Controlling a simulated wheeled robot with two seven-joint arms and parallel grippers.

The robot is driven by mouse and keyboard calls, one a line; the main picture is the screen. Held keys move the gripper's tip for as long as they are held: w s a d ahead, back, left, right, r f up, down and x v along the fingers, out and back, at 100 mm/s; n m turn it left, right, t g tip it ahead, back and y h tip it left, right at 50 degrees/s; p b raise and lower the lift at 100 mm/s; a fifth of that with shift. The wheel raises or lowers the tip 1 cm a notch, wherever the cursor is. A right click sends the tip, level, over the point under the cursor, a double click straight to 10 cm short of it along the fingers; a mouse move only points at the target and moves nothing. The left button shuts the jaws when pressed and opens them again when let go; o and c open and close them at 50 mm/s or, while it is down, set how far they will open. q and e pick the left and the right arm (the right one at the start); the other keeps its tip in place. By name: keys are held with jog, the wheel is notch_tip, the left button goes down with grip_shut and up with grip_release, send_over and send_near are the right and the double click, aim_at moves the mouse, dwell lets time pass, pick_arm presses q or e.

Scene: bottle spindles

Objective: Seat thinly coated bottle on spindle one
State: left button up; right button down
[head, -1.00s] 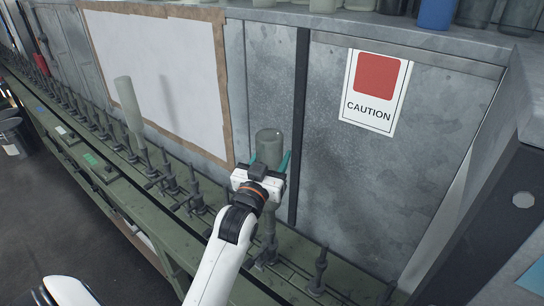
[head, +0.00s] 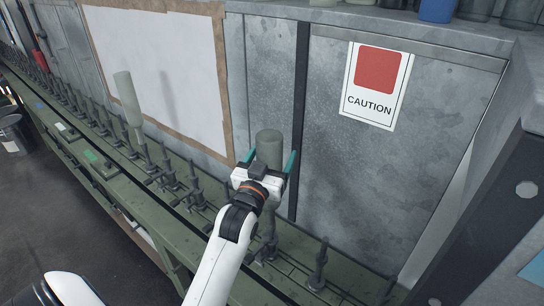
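A translucent grey-green bottle (head: 269,146) stands upright in the middle of the head view, in line with a dark spindle (head: 269,238) that shows below my gripper. My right gripper (head: 269,158) is at the bottle, its teal fingers on either side of it. The fingers are spread, with a gap visible between each finger and the bottle. The gripper body hides the bottle's lower part, so I cannot see how it meets the spindle. A second pale bottle (head: 127,98) stands upright on a spindle farther left. My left gripper is out of view.
A row of several bare spindles (head: 168,170) runs along the green rail (head: 130,195). Another bare spindle (head: 319,268) stands to the right. A grey metal wall with a caution sign (head: 376,85) rises close behind the bottle. Bottles and a blue container (head: 437,10) stand on the ledge above.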

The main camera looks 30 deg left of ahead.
pick_arm(q)
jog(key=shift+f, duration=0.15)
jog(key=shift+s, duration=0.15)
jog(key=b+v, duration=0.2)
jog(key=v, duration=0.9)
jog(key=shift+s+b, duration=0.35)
jog(key=shift+b, duration=0.05)
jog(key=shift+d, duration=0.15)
